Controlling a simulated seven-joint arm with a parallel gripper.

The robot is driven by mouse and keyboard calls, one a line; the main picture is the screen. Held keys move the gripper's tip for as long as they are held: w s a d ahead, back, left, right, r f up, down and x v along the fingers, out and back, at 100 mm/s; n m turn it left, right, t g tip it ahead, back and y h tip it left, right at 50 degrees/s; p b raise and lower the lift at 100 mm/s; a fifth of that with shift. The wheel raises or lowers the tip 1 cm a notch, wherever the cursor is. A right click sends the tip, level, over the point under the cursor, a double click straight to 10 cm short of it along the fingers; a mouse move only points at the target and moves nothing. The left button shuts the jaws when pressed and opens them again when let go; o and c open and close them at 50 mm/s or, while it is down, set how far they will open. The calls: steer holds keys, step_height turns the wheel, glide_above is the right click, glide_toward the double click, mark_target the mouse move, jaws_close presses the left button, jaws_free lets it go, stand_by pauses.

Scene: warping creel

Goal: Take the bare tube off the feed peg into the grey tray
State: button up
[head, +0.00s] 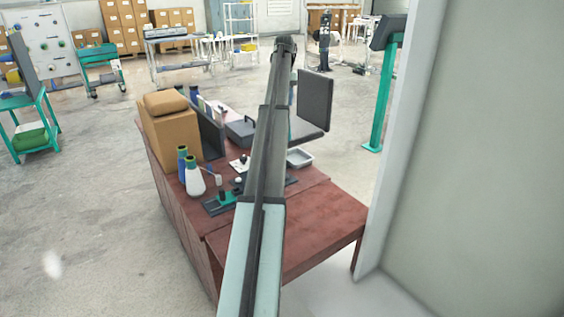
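A shallow grey tray (300,158) lies on the red-brown table, just right of my arm, and looks empty. A teal-based fixture (219,204) with small upright parts stands left of my arm; I cannot tell whether one of these is the feed peg. A white cone-shaped package with a green top (195,180) and a blue upright package (183,162) stand behind it. I cannot make out a bare tube for sure. My arm crosses the middle of the view and hides part of the table. My gripper is not visible.
The red-brown table (318,228) has a clear front right part. A cardboard box (168,132) and dark panels stand at its back left, a dark screen (315,99) at its back right. A pale wall (480,170) and a teal post (384,95) bound the right side.

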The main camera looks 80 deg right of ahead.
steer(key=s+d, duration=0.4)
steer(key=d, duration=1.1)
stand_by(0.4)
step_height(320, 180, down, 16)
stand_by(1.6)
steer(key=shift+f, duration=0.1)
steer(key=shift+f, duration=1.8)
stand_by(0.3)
